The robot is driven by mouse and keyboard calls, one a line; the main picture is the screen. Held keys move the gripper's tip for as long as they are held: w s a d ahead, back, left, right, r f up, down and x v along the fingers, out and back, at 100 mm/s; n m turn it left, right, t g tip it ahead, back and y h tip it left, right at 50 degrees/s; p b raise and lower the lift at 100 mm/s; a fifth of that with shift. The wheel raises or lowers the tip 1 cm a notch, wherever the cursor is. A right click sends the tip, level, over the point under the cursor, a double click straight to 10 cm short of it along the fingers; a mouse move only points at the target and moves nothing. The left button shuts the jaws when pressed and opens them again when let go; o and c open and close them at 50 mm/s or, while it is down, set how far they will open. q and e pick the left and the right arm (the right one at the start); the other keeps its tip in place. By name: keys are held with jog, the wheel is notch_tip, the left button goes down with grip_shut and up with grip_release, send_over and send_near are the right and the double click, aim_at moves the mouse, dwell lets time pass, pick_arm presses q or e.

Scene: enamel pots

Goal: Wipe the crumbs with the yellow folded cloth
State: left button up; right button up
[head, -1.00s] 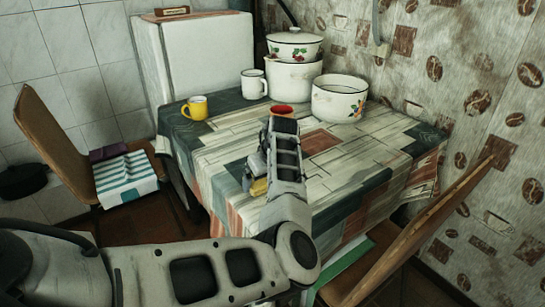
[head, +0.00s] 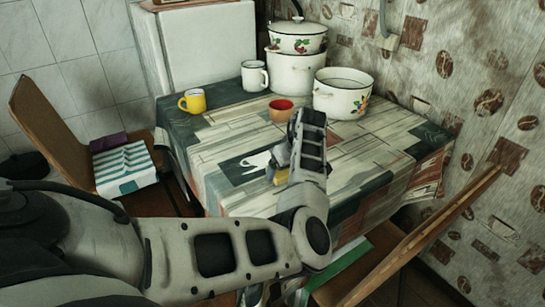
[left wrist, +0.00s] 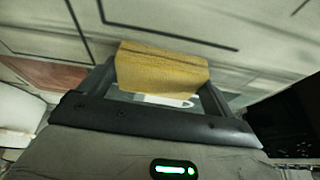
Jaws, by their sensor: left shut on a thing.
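The yellow folded cloth (left wrist: 160,70) is held between the two fingers of my left gripper (left wrist: 155,92) in the left wrist view. In the head view a small yellow part of the cloth (head: 283,156) shows beside my left gripper (head: 276,170), over the patterned tabletop; the arm hides the rest. I cannot tell whether the cloth touches the table. I cannot make out crumbs on the busy pattern. My right gripper is not in view.
On the table (head: 385,155) stand a red bowl (head: 281,115), yellow mug (head: 192,101), white mug (head: 254,76), white pot (head: 341,98) and stacked enamel pots (head: 296,70) at the back. A chair (head: 425,235) is at right, another (head: 55,125) at left. The right tabletop is clear.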

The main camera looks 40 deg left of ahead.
pick_arm(q)
jog(key=shift+w+d, duration=0.1)
jog(key=shift+w, duration=0.25)
notch_tip(320, 180, up, 4)
jog(key=p, duration=0.3)
jog(key=shift+r+p, duration=0.25)
jog(key=shift+p, duration=0.25)
notch_tip(320, 180, up, 3)
jog(key=p, duration=0.3)
jog(key=shift+r+p, duration=0.2)
jog(key=shift+p, duration=0.15)
jog(key=shift+r, duration=0.2)
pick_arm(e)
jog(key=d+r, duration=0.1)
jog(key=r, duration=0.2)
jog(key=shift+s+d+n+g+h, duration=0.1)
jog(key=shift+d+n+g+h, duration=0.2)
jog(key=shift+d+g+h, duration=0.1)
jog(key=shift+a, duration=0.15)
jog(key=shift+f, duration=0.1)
